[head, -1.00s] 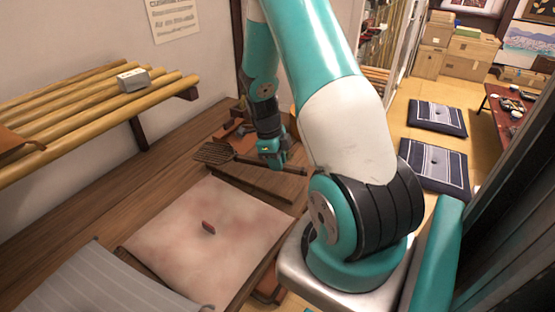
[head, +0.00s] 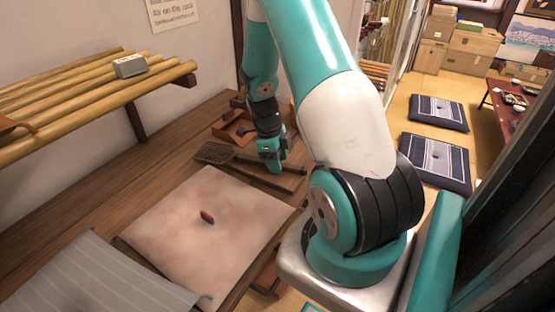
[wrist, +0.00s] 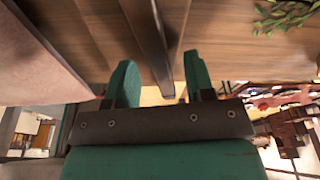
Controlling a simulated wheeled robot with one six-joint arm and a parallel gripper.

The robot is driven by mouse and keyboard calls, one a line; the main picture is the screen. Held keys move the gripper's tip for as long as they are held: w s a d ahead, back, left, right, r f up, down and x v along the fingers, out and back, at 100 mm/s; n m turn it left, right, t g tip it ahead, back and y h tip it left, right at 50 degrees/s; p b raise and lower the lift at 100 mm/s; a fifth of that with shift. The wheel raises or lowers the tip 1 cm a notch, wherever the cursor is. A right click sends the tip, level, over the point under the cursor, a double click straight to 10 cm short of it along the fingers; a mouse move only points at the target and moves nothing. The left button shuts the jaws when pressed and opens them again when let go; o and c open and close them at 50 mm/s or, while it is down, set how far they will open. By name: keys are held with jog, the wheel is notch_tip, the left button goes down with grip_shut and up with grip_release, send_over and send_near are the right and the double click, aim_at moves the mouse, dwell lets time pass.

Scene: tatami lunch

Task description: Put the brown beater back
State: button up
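The brown beater has a woven dark paddle (head: 214,153) at the back of the wooden bench, with its handle running right. My gripper (head: 272,160) is at the handle in the head view. In the wrist view, the handle (wrist: 152,40) runs down into the gap between the two green fingers (wrist: 160,85). Bare gaps show on both sides of the handle, so my gripper looks open around or just above it. The exact contact with the bench is hidden.
A pale cloth-covered surface (head: 225,245) with a small dark red object (head: 207,217) lies in front. An orange-brown box (head: 235,130) is behind the beater. A slatted shelf (head: 80,90) overhangs at left. A leafy plant (wrist: 283,15) shows in the wrist view.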

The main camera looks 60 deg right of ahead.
jog(key=v, duration=1.7)
jog(key=shift+w+r+p, duration=0.2)
jog(key=shift+p, duration=0.25)
